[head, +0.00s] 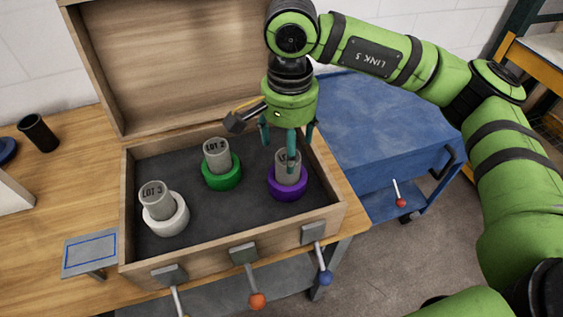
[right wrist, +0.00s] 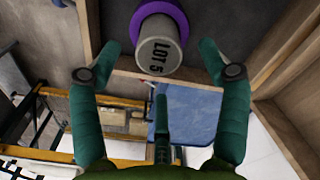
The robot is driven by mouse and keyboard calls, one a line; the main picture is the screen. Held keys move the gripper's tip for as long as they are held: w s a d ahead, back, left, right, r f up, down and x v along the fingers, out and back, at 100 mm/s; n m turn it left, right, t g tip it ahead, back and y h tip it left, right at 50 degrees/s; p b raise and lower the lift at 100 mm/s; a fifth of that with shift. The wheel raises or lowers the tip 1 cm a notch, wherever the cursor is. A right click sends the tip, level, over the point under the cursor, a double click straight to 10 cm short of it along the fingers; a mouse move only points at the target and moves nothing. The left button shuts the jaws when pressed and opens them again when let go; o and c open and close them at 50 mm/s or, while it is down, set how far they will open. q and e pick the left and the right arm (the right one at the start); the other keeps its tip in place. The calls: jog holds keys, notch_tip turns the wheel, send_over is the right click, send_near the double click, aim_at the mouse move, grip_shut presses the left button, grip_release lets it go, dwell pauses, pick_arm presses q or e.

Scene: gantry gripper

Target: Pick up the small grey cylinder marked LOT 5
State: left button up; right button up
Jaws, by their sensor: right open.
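The small grey cylinder marked LOT 5 (right wrist: 158,47) stands in a purple ring (head: 289,188) at the right end of the open wooden box. In the head view the cylinder (head: 288,172) is partly hidden behind a finger of my right gripper. My right gripper (head: 288,148) is above it, pointing down and open. In the right wrist view the cylinder's marked end lies between and beyond the spread fingers of the gripper (right wrist: 162,72), with a gap on both sides. I see no contact there. My left gripper is out of view.
The box (head: 236,233) also holds grey cylinders marked LOT 2 (head: 217,155) in a green ring (head: 222,178) and LOT 3 (head: 155,198) in a white ring (head: 167,222). Its raised lid (head: 180,60) stands behind. A blue cart (head: 380,125) is at the right.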

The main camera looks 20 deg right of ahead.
aim_at(283, 178)
jog(key=shift+s+d+f+p, duration=0.1)
jog(key=shift+s+f+p, duration=0.1)
jog(key=shift+f+p, duration=0.3)
jog(key=shift+s+d+f+p, duration=0.1)
jog(key=shift+s+f+p, duration=0.05)
jog(key=shift+f+p, duration=0.3)
jog(key=shift+w+a+f, duration=0.1)
jog(key=shift+w+f, duration=0.1)
jog(key=shift+f, duration=1)
jog(key=shift+w+f, duration=0.1)
jog(key=shift+f, duration=0.1)
jog(key=shift+a, duration=0.1)
jog(key=c, duration=0.5)
grip_shut()
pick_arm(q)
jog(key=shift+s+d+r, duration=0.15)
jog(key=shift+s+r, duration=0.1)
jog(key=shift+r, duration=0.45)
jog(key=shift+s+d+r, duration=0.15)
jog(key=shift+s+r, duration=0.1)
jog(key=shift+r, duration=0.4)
pick_arm(e)
jog(key=shift+r, duration=0.1)
